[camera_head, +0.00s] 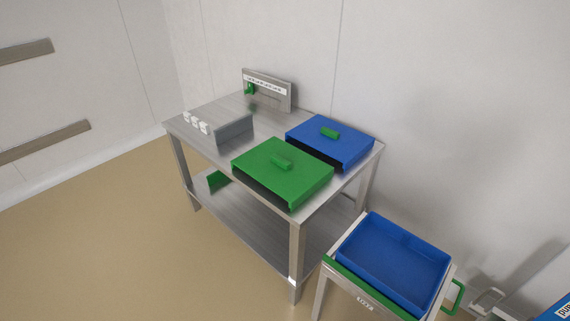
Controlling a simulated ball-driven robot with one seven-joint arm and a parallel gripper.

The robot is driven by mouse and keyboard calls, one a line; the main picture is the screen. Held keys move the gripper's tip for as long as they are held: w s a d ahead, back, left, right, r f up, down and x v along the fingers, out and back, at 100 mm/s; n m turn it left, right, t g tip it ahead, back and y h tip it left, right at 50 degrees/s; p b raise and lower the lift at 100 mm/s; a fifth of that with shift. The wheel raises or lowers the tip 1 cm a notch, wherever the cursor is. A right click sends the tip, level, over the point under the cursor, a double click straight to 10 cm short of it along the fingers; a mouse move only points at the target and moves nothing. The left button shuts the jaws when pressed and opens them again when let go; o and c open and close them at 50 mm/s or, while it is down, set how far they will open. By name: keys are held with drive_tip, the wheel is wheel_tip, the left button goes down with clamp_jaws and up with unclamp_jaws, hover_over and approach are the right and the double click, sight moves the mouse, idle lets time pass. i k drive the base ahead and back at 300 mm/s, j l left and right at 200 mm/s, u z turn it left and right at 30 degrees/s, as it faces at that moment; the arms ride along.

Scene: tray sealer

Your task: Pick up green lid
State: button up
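The green lid (262,169) lies on the steel table, near its front right corner. It is a flat square with downturned sides and a small green handle (282,162) on top. Dark gaps show under its near edge. Nothing is holding it. My gripper is not in view.
A blue lid (352,142) with a green handle lies behind it, close by. A blue tray (388,299) sits on a lower stand at right. Floor is clear at left.

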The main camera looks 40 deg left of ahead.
sight(294, 175)
drive_tip(key=u, duration=0.4)
drive_tip(key=i+j+u, duration=0.1)
drive_tip(key=u, duration=0.25)
drive_tip(key=i+u, duration=0.1)
drive_tip(key=u, duration=0.3)
drive_tip(key=i+u, duration=0.1)
drive_tip(key=u, duration=0.25)
